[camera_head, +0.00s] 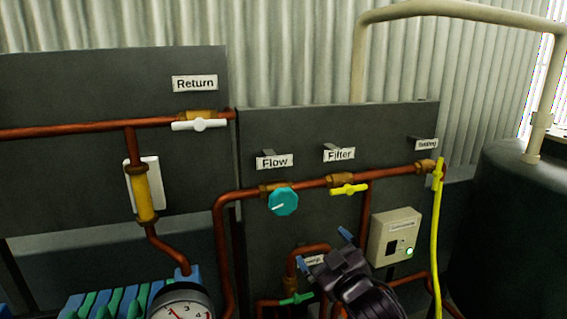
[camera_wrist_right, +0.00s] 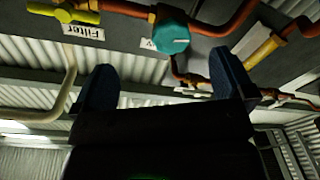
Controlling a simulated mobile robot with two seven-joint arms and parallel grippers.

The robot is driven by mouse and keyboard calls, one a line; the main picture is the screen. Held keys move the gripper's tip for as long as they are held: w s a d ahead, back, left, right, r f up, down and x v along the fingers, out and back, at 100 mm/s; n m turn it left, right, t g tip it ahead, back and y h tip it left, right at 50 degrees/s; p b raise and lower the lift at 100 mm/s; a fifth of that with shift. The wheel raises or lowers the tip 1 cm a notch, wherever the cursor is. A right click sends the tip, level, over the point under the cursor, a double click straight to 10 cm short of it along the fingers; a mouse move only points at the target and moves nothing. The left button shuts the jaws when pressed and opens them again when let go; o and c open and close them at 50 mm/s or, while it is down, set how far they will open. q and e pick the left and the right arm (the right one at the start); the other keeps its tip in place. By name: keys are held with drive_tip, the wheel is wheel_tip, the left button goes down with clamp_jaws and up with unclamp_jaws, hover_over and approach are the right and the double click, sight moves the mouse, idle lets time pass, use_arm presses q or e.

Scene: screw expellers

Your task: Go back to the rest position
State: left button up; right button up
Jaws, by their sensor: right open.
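My right gripper (camera_head: 328,246) is in the lower middle of the head view, in front of the dark panel below the Filter label. Its two blue fingertips are apart with nothing between them. In the right wrist view the blue fingers (camera_wrist_right: 167,88) are also spread and empty. The teal Flow knob (camera_head: 283,201) is up and left of the gripper; it also shows in the wrist view (camera_wrist_right: 171,38) beyond the fingers. The yellow Filter valve handle (camera_head: 349,190) lies level above the gripper. My left gripper is in neither view.
A green-handled valve (camera_head: 297,299) is close to the gripper's left. A control box (camera_head: 395,236) with a lit green light is to its right. A gauge (camera_head: 181,302) is at lower left.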

drive_tip(key=s+d+f+m+g+h, duration=0.1)
drive_tip(key=s+d+f+m+h, duration=0.15)
drive_tip(key=s+d+f, duration=0.6)
drive_tip(key=s+d+f+m+g+h, duration=0.15)
drive_tip(key=s+d+f+m, duration=0.3)
drive_tip(key=f, duration=0.65)
drive_tip(key=s+d+f+m+g+h, duration=0.1)
drive_tip(key=s+d+f, duration=0.2)
drive_tip(key=s+f, duration=0.2)
drive_tip(key=s+d+f+g+h, duration=0.2)
drive_tip(key=s+f, duration=0.4)
drive_tip(key=s, duration=0.3)
drive_tip(key=shift+s+d+m, duration=0.3)
drive_tip(key=shift+d+m, duration=0.1)
drive_tip(key=shift+d, duration=0.1)
idle(1.1)
